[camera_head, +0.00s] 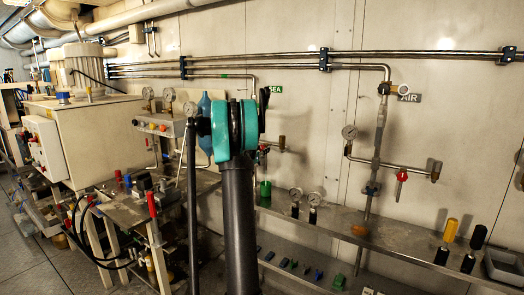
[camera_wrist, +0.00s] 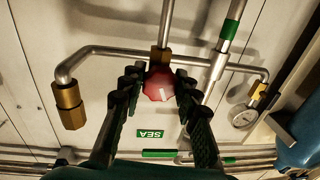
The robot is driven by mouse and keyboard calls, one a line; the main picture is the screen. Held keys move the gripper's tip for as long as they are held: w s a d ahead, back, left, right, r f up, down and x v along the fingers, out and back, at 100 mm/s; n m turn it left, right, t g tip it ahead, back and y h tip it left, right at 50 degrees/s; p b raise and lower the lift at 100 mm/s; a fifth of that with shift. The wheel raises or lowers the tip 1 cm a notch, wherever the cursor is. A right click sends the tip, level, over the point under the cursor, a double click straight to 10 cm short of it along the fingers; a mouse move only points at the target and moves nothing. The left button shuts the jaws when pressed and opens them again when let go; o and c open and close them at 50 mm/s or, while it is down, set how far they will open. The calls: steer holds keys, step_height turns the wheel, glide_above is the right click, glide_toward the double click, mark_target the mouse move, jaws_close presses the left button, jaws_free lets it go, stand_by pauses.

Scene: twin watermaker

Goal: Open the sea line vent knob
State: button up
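The red vent knob (camera_wrist: 159,84) is a faceted handle below a brass fitting (camera_wrist: 160,57) on the sea line, in the middle of the wrist view. The green SEA label (camera_wrist: 150,133) is on the wall below it in that view. My gripper (camera_wrist: 159,78) is open, with one dark ribbed finger on each side of the knob. A small gap shows at the left finger; whether the right finger touches is unclear. In the head view, my arm hides the gripper and most of the knob; the SEA label (camera_head: 274,89) shows to the right.
The steel pipe (camera_wrist: 95,50) runs to a brass end fitting (camera_wrist: 70,105) at left. A gauge (camera_wrist: 243,117) and a blue cylinder (camera_wrist: 302,140) are at right. In the head view, an AIR line with another red knob (camera_head: 402,176) is at right, above a shelf (camera_head: 330,217).

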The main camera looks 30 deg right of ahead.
steer(key=c, duration=0.5)
steer(key=shift+n, duration=0.8)
steer(key=o, duration=1.2)
steer(key=shift+a, duration=0.1)
steer(key=shift+c, duration=0.2)
steer(key=v, duration=1.2)
steer(key=shift+o, duration=0.2)
